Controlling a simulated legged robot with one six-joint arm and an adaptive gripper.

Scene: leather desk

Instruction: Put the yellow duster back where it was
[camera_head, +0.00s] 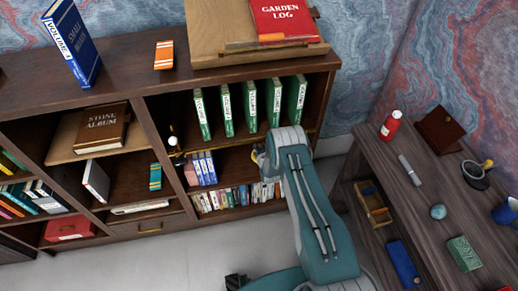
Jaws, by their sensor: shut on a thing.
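My gripper (259,156) is at the front of the bookcase's right-hand bay, beside the opening between the green volumes and the lower row of books. It is small in view and partly covered by my own wrist. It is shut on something. A small patch of yellow shows at its jaws, which fits the yellow duster (256,148), but its full shape is hidden. A small black, white and yellowish item (173,142) stands at the left side of the same bay, apart from my gripper. I cannot tell what it is.
Green volumes (250,105) stand spaced on the upper shelf. Blue books (201,168) and a row of small books (228,196) stand below. A dark desk (408,213) at right holds a red bottle (390,125) and other items. The floor at lower left is clear.

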